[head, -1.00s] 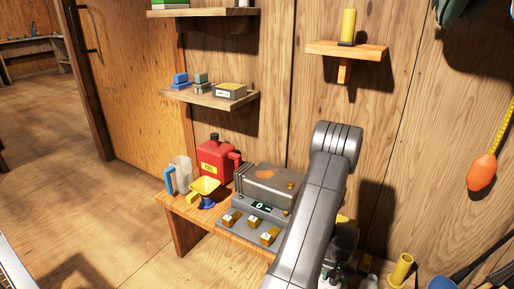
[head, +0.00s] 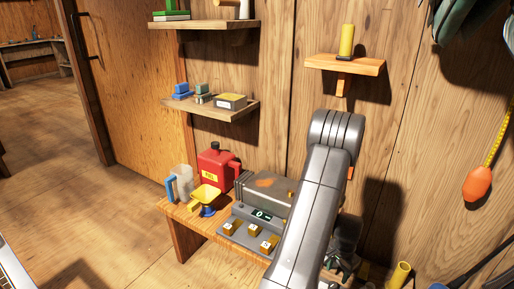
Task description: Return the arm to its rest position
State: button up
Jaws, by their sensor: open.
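My grey arm (head: 315,200) rises from the bottom of the head view to a bent joint near the middle, in front of the bench's right end. Beyond the joint the arm folds down behind its own link. My gripper (head: 338,264) shows only in part, as dark pieces low beside the link. I see nothing held in it, though much of it is hidden.
A wooden bench (head: 188,236) carries a red fuel can (head: 213,168), a jug (head: 182,183), a yellow funnel (head: 206,195) and a grey metal box (head: 262,187). Wall shelves hang above. Open floor lies left.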

jog(key=shift+r+p, duration=0.4)
jog(key=shift+r, duration=1.45)
